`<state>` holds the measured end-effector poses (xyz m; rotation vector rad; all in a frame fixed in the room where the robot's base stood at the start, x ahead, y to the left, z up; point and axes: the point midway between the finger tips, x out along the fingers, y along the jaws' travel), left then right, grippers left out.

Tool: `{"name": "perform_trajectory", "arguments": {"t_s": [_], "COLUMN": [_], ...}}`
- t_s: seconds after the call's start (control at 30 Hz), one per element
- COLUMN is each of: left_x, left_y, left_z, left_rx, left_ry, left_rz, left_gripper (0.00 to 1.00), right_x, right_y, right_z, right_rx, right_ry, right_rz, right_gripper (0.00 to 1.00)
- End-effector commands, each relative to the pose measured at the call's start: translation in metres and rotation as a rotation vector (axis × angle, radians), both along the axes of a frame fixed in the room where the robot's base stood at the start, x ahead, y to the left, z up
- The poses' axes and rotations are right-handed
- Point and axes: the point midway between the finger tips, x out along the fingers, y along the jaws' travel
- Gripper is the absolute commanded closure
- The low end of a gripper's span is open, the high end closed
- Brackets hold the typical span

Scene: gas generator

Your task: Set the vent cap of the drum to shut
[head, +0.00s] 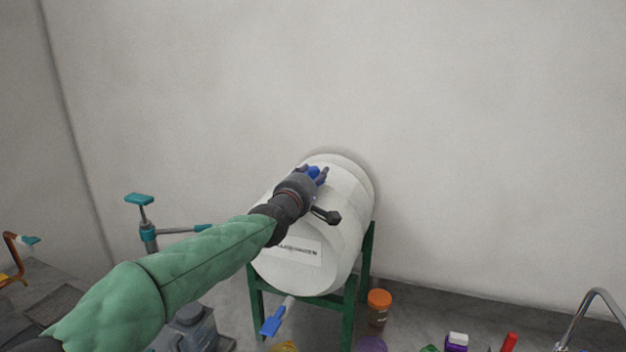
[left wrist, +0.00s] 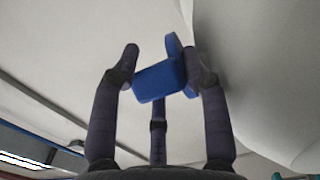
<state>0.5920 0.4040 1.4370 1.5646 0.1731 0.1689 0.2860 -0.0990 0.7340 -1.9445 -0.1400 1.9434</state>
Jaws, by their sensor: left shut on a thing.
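The white drum (head: 335,240) lies on its side on a green stand, with a printed label on its front. My left gripper (head: 318,175) is at the top of the drum. It is shut on the blue vent cap (head: 314,171), which is mostly hidden by the fingers and wrist in the head view. In the left wrist view, the blue vent cap (left wrist: 160,79) sits between the fingertips of my left gripper (left wrist: 165,68). The pale curved side of the drum (left wrist: 262,70) fills the right of that view. My right gripper is not in view.
A blue-handled tap (head: 273,320) sticks out below the drum's front. The green stand (head: 349,318) carries the drum. A teal-handled pump (head: 148,225) stands at left. An orange-lidded jar (head: 378,308) and several small items stand at lower right. The wall behind is bare.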

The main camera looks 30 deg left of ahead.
Motion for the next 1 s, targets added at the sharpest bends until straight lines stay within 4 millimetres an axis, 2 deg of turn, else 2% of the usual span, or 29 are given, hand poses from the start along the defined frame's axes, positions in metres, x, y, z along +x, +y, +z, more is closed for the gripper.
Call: {"name": "perform_trajectory", "arguments": {"t_s": [0.03, 0.1, 0.13, 0.2, 1.0], "left_x": [-0.002, -0.002, -0.002, -0.002, 0.001], "left_y": [0.004, 0.004, 0.004, 0.003, -0.002], "left_z": [0.010, 0.010, 0.010, 0.010, -0.005], "left_rx": [0.003, 0.003, 0.003, 0.003, -0.003], "left_ry": [-0.019, -0.019, -0.019, -0.019, 0.008], "left_rz": [0.009, 0.009, 0.009, 0.009, -0.003], "left_gripper": [1.00, 1.00, 0.49, 0.32, 0.32], "right_x": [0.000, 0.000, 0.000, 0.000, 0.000], "right_y": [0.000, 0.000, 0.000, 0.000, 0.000], "right_z": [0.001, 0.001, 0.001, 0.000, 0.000], "right_rx": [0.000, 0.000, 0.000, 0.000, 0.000], "right_ry": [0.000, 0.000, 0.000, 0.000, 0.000], "right_rz": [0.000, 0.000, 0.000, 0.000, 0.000], "right_gripper": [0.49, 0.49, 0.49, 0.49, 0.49]}}
